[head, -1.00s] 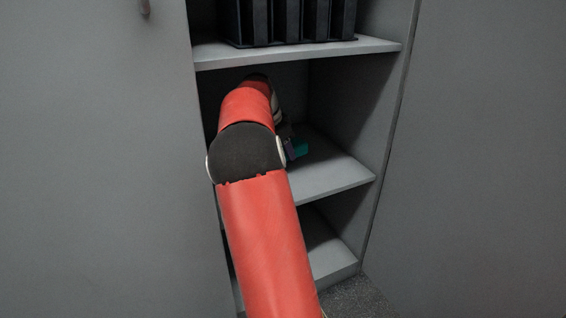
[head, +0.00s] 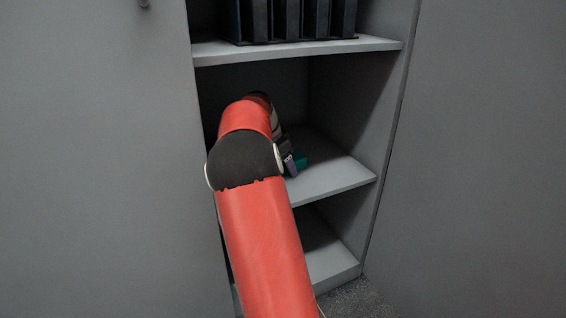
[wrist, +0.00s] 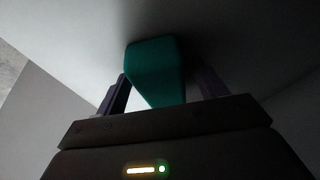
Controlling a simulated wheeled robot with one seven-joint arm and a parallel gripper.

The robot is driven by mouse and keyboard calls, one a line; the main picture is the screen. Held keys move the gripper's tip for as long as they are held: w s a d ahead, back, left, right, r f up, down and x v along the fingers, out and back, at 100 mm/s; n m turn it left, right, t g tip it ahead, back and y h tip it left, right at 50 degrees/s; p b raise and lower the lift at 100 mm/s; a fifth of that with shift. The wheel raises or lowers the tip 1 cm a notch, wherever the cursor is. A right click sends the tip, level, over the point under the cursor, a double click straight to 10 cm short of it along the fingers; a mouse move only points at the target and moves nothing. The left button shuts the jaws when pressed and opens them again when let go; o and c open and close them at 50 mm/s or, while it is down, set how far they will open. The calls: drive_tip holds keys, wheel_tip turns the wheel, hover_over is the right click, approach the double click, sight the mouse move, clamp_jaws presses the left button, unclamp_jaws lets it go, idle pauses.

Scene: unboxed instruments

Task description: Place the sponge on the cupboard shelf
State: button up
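The teal sponge (head: 301,161) is at the middle cupboard shelf (head: 335,182), partly hidden behind my gripper (head: 290,164) and arm. In the wrist view the sponge (wrist: 154,68) sits between the two fingers of my gripper (wrist: 160,85), slightly tilted. The fingers flank it closely, and my gripper looks shut on it. A narrow dark strip shows beside the right finger. The sponge is at or very close to the shelf surface; exact contact is hard to see.
Black upright holders (head: 290,20) stand on the upper shelf (head: 300,50), above my arm. The cupboard's right side wall (head: 350,115) is beyond the sponge. A lower shelf (head: 328,255) is below. The visible right part of the middle shelf is clear.

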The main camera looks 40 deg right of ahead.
drive_tip(key=shift+r, duration=0.1)
drive_tip(key=p+v, duration=0.2)
drive_tip(key=v, duration=0.5)
drive_tip(key=shift+r, duration=0.35)
drive_tip(key=shift+a, duration=0.1)
